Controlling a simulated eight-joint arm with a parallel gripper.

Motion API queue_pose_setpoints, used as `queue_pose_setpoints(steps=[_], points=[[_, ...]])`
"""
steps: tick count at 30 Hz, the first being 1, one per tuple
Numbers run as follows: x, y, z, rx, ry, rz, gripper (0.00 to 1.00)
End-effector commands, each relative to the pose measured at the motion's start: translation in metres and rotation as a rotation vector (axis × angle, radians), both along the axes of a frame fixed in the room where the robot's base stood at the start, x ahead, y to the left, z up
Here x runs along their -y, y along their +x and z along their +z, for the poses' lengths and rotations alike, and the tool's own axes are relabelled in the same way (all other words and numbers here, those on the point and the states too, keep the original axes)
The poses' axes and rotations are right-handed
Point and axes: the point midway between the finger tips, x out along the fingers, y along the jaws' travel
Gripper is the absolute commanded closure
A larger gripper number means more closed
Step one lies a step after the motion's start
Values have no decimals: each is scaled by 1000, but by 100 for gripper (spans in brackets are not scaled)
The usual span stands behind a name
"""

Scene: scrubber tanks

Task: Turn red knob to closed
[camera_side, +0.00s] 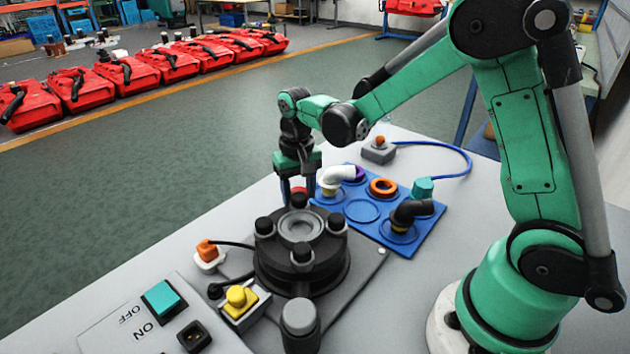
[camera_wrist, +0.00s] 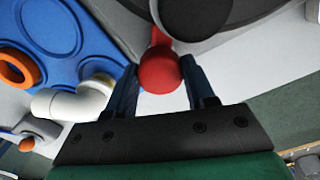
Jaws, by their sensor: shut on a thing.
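The red knob (camera_wrist: 159,71) shows in the wrist view as a round red end on a short red stem beside a dark round body. My gripper (camera_wrist: 161,80) has one blue finger on each side of the knob and is shut on it. In the side view my gripper (camera_side: 298,190) points down behind the black round fixture (camera_side: 302,255), which has several black posts and a grey ring on top. The knob is mostly hidden there behind the fixture and fingers. I cannot read any open or closed marking for the knob.
A blue tray (camera_side: 412,245) right of the fixture holds a white elbow (camera_side: 338,175), an orange ring (camera_side: 383,187) and a black elbow (camera_side: 408,212). A panel with a teal switch (camera_side: 163,299) and a yellow button (camera_side: 238,297) lie at the front left.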

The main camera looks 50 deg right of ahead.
Motion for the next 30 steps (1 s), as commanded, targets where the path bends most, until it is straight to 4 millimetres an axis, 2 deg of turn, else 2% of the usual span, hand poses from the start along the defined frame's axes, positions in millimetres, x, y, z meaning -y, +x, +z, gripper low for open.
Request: queue_pose_setpoints(steps=[9,26,27,28,30], points=[[0,1,0,4,-1,-127,100],[0,1,0,4,-1,-156,100],[0,1,0,4,-1,-156,43],[0,1,0,4,-1,-156,38],[0,1,0,4,-1,-155,38]])
